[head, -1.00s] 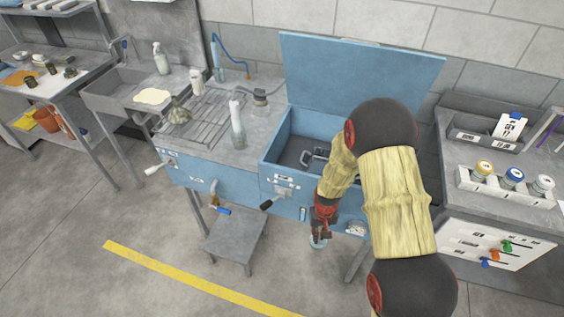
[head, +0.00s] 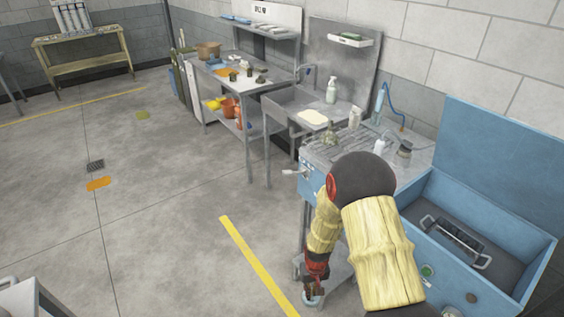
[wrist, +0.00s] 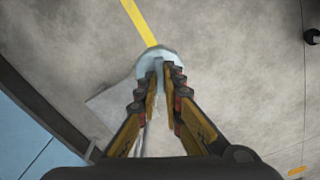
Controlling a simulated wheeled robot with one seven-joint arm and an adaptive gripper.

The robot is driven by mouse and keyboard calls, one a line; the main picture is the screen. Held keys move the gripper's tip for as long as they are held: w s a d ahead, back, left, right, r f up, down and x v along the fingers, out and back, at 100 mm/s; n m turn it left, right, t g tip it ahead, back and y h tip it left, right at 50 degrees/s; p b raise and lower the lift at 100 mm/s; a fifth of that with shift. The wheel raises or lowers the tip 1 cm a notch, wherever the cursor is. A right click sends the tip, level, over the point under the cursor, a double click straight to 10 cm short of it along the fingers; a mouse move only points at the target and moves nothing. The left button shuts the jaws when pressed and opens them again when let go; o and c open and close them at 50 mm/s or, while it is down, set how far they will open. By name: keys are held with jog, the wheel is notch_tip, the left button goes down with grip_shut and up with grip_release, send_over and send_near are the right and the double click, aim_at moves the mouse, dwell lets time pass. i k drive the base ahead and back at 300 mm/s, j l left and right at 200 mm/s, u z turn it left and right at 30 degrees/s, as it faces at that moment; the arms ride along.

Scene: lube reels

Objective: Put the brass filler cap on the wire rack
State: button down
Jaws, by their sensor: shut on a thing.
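My gripper (head: 314,288) hangs low in front of the blue bench, its jaws shut on a small pale blue, rounded thing (head: 310,301). In the wrist view the thing (wrist: 157,53) sits between the fingertips (wrist: 160,72), above the floor. I cannot tell exactly what it is, and no brass colour shows on it. The wire rack (head: 315,148) looks to be the grey barred grid on the left of the bench top, above and beyond my gripper; my arm hides part of it. I cannot make out a brass filler cap elsewhere.
A greenish crumpled thing (head: 330,134) is on the rack. The open blue chest (head: 498,205) is at right, a sink (head: 292,105) behind.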

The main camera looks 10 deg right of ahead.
aim_at(350, 150)
jog(key=i+j+u, duration=0.2)
jog(key=u, duration=0.2)
jog(key=i+j+u, duration=0.15)
jog(key=i+u, duration=0.15)
jog(key=u, duration=0.15)
jog(key=i+j+u, duration=0.1)
jog(key=i+u, duration=0.15)
jog(key=u, duration=0.15)
jog(key=i+z, duration=0.1)
jog(key=i, duration=0.75)
jog(key=i+j, duration=0.15)
jog(key=i, duration=0.75)
jog(key=i+z, duration=0.2)
jog(key=z, duration=1.65)
